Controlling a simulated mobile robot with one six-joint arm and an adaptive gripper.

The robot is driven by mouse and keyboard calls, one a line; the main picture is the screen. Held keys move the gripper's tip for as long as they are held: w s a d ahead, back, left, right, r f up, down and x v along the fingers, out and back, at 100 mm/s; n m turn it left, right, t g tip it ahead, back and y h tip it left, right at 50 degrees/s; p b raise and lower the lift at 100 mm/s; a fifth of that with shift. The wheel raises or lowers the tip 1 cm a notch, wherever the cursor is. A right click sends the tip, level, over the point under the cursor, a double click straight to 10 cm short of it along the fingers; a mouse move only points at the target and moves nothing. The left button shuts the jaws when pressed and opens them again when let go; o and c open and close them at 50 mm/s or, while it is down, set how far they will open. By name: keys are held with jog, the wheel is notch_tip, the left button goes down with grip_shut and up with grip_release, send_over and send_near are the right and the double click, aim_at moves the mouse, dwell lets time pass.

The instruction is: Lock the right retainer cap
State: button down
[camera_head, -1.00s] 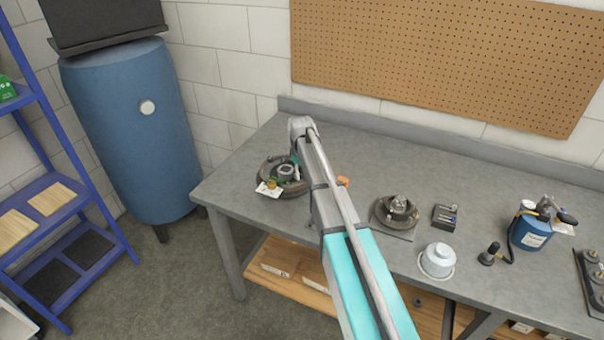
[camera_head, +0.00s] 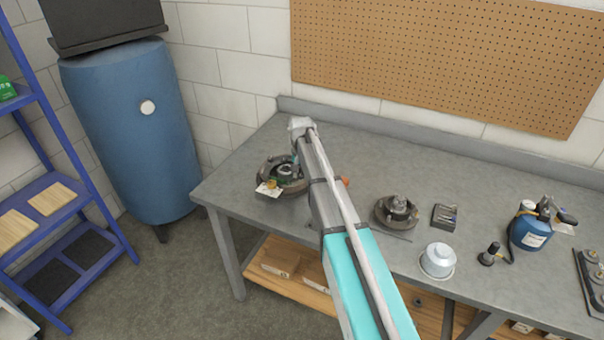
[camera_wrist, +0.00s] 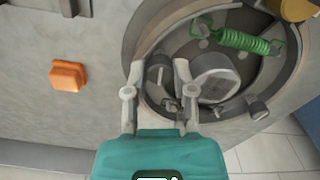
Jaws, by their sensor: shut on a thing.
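A round dark brake assembly (camera_head: 265,181) lies on the workbench and fills the upper right of the wrist view (camera_wrist: 290,85). A green spring (camera_wrist: 243,41) and a pale round hub (camera_wrist: 215,83) show inside it. My gripper (camera_wrist: 158,72) is over the left side of the assembly, with its fingers closed around a small grey retainer cap (camera_wrist: 157,75). The fingers hide part of this cap, and its locked state cannot be told. Another small grey cylinder (camera_wrist: 258,109) sits on the right side. In the head view my arm partly hides the assembly and the fingertips are unclear.
An orange block (camera_wrist: 68,75) lies on the bench beside the assembly.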

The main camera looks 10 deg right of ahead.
jog(key=shift+m, duration=0.6)
jog(key=shift+c, duration=2.2)
grip_release()
jog(key=shift+r, duration=0.15)
